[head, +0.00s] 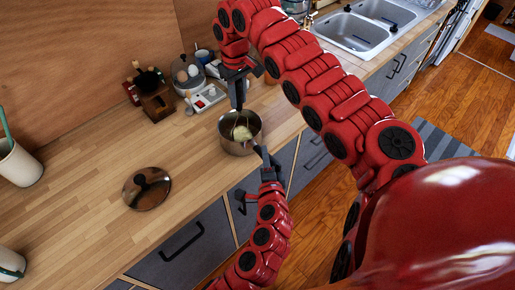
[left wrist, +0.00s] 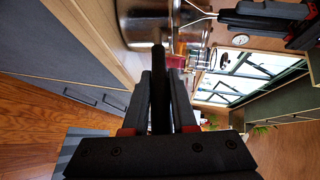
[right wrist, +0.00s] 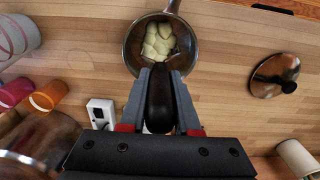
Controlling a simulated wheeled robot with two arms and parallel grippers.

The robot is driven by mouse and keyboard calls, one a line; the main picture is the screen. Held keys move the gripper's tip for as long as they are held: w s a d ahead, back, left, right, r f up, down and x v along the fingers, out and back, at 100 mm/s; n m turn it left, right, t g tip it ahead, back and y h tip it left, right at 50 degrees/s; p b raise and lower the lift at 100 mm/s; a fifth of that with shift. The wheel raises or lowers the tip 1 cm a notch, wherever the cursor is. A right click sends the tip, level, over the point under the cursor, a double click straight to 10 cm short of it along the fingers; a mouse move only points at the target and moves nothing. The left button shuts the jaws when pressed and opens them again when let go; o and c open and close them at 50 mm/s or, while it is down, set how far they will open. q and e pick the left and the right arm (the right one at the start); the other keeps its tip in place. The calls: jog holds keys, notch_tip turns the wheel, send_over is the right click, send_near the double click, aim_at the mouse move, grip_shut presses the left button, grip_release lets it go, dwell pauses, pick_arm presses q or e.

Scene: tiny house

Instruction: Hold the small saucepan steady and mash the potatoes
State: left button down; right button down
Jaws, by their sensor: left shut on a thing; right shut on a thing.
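The small steel saucepan (head: 238,150) stands on the wooden counter near its front edge. Several pale potato pieces (right wrist: 160,40) lie inside it. My left gripper (head: 267,167) is in front of the pan, shut on its dark handle (left wrist: 158,75). My right gripper (head: 237,80) is above the pan, shut on the dark masher handle (right wrist: 160,98). The masher's wire shaft (left wrist: 199,15) shows beside the pan's rim in the left wrist view. The masher's head is hidden behind its handle in the right wrist view, so I cannot tell whether it touches the potatoes.
A lid (head: 146,192) lies on the counter left of the pan. White pots (head: 18,165) stand at far left. The sink (head: 365,25) is at the back right.

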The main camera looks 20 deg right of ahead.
aim_at(240, 89)
pick_arm(q)
jog(key=shift+r, duration=0.25)
pick_arm(e)
jog(key=shift+s+a+f, duration=0.1)
jog(key=shift+s+f, duration=0.05)
pick_arm(q)
jog(key=shift+w+f, duration=0.1)
pick_arm(e)
jog(key=shift+r, duration=0.75)
pick_arm(q)
jog(key=shift+f, duration=0.1)
pick_arm(e)
jog(key=shift+s+d+r, duration=0.1)
jog(key=shift+s+r, duration=0.2)
jog(key=shift+r, duration=0.5)
jog(key=shift+s+d+r, duration=0.1)
jog(key=shift+s+r, duration=0.2)
jog(key=shift+r, duration=0.45)
jog(key=shift+f, duration=0.15)
jog(key=shift+f, duration=2)
jog(key=shift+r, duration=0.1)
